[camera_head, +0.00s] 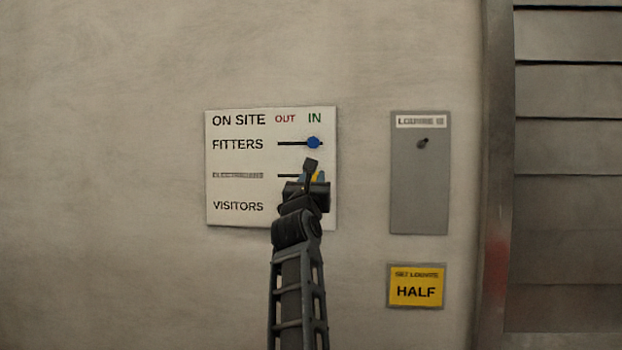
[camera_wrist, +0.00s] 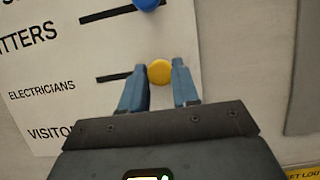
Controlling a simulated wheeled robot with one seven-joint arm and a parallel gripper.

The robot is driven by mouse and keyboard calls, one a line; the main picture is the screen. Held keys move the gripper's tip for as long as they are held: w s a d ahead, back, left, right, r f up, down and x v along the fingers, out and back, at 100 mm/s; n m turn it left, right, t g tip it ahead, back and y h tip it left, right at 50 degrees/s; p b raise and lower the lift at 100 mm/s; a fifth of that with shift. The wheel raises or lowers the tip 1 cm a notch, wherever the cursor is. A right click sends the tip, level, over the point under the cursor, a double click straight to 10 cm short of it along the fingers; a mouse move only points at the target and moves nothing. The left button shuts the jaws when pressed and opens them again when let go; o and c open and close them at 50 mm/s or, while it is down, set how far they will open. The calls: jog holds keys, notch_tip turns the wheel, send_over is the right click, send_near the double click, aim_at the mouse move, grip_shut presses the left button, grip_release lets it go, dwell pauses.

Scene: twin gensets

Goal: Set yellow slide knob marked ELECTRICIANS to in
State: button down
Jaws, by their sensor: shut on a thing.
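The yellow slide knob (camera_wrist: 160,72) sits on the ELECTRICIANS slot of the white ON SITE board (camera_head: 225,170). In the head view a bit of the yellow knob (camera_head: 317,177) shows behind my gripper, under the green IN heading. My gripper (camera_wrist: 159,77) is shut on the yellow knob, one finger at each side of it. The slot's bare part (camera_wrist: 114,77) runs to the left of the knob, towards the OUT side. The right end of the slot is hidden by my gripper.
The blue FITTERS knob (camera_head: 313,143) is just above, under IN. The VISITORS row's slot and knob are hidden behind my arm. A grey LOUVRE panel (camera_head: 418,185) and a yellow HALF sign (camera_head: 416,287) are to the right. The wall to the left is clear.

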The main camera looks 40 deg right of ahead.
jog(key=c, duration=0.8)
grip_release()
jog(key=shift+s+d, duration=0.15)
jog(key=shift+s, duration=0.05)
jog(key=shift+c, duration=0.2)
jog(key=b+v, duration=0.1)
jog(key=v, duration=0.6)
jog(key=shift+s+a+f, duration=0.15)
jog(key=shift+s+a, duration=0.05)
jog(key=shift+a, duration=0.1)
